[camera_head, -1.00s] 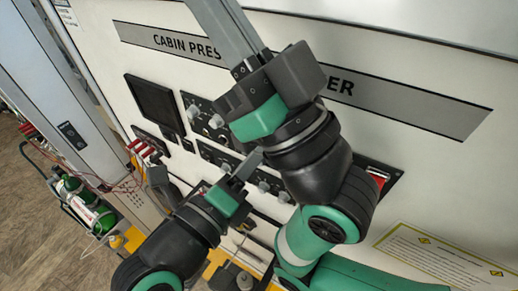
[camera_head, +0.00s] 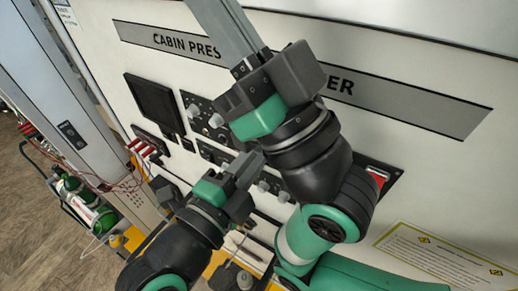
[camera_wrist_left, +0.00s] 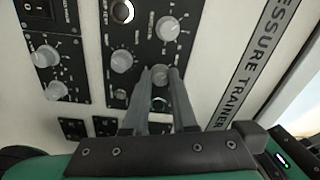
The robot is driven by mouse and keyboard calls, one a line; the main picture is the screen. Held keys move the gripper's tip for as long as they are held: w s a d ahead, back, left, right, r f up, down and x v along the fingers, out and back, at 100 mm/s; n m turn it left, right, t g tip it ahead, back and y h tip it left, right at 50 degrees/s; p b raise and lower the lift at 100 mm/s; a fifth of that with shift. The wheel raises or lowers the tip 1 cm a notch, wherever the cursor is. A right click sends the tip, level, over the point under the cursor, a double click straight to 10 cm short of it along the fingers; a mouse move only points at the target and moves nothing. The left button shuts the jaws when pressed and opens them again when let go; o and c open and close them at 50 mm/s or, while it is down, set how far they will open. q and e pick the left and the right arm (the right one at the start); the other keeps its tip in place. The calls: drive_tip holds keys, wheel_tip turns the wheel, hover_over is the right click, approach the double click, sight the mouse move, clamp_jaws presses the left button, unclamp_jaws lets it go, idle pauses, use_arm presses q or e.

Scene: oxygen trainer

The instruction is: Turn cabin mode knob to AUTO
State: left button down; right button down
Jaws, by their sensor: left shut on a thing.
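My left gripper (camera_head: 256,162) reaches in from the lower left to the control panel in the head view. In the left wrist view its two fingers (camera_wrist_left: 160,80) are shut on a small grey knob (camera_wrist_left: 160,73) on a black panel. The knob's label and pointer are not readable, so I cannot tell its setting. In the head view the arms hide this knob. My right gripper (camera_head: 222,25) is raised in front of the panel, its fingers running past the top edge; I cannot tell whether they are apart.
Other knobs sit close by in the left wrist view: a large one (camera_wrist_left: 168,29) above and one (camera_wrist_left: 122,61) to the left. A dark screen (camera_head: 152,102) is at the panel's left. My right arm crosses close to my left gripper. A cart with green cylinders (camera_head: 85,205) stands far left.

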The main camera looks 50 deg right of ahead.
use_arm(q)
drive_tip(key=shift+n, duration=0.3)
drive_tip(key=c, duration=0.7)
unclamp_jaws()
drive_tip(key=a, duration=0.4)
drive_tip(key=s+a+b, duration=0.1)
drive_tip(key=a, duration=0.2)
drive_tip(key=a+b, duration=0.1)
drive_tip(key=a, duration=0.3)
drive_tip(key=shift+s+a+f, duration=0.15)
drive_tip(key=shift+s+a, duration=0.15)
